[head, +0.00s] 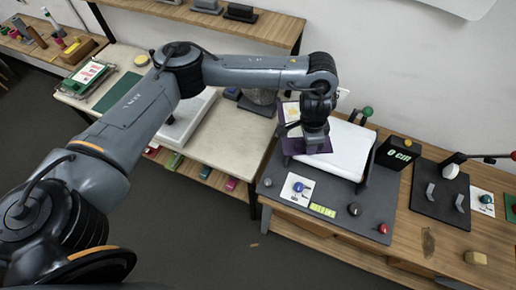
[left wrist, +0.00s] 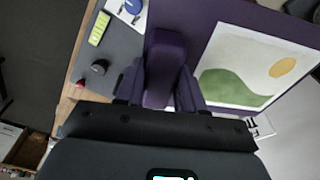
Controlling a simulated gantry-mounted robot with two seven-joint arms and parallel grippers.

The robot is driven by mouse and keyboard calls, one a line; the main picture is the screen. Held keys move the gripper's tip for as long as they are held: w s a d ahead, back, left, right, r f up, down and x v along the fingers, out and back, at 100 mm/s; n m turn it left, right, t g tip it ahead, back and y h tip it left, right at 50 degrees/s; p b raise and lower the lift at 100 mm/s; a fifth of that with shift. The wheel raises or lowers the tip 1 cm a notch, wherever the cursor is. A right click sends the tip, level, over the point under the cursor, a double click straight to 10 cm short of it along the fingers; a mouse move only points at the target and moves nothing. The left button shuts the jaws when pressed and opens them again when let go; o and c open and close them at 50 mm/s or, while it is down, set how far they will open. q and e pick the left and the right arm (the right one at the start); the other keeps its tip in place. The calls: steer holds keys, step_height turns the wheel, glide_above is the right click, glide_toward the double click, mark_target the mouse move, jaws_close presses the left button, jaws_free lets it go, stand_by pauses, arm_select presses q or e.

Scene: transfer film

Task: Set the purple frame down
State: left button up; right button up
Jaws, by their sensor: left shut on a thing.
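The purple frame (left wrist: 208,22) is a flat purple sheet with a white picture showing a green hill and an orange disc. In the head view the purple frame (head: 297,147) is over the left part of a white slab on the grey machine base. My left gripper (head: 314,132) is above it, and my arm hides part of it. I cannot tell whether the frame touches the white slab (head: 346,153). My right gripper is not in view.
The grey base (head: 331,203) carries a blue knob (head: 298,187), dark knobs and a red button (head: 383,228). A black "0 cm" display (head: 397,153) stands to the right. A pale table (head: 223,138) stands left, across a narrow gap.

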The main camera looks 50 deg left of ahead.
mark_target(295, 154)
arm_select(q)
steer(key=s+f+m, duration=0.1)
steer(key=s+f+m+p, duration=0.1)
steer(key=s+m, duration=0.1)
steer(key=s+a+f+m, duration=0.1)
steer(key=shift+s+a+g, duration=0.1)
steer(key=shift+s+g, duration=0.2)
steer(key=shift+s, duration=0.1)
steer(key=s+a+f+m+p, duration=0.15)
steer(key=s+a+f, duration=0.25)
steer(key=s+a, duration=0.4)
steer(key=s+a+f+p, duration=0.2)
steer(key=s+a+f, duration=0.3)
steer(key=s, duration=0.5)
steer(key=w+a+f, duration=0.2)
steer(key=a, duration=0.1)
steer(key=w+a+f, duration=0.2)
steer(key=a, duration=0.1)
steer(key=w+a+f, duration=0.2)
steer(key=a, duration=0.2)
steer(key=shift+w+b, duration=0.35)
steer(key=shift+w, duration=0.05)
steer(key=shift+a+f, duration=0.1)
steer(key=shift+f, duration=1.95)
steer(key=o, duration=1.1)
steer(key=shift+f, duration=0.1)
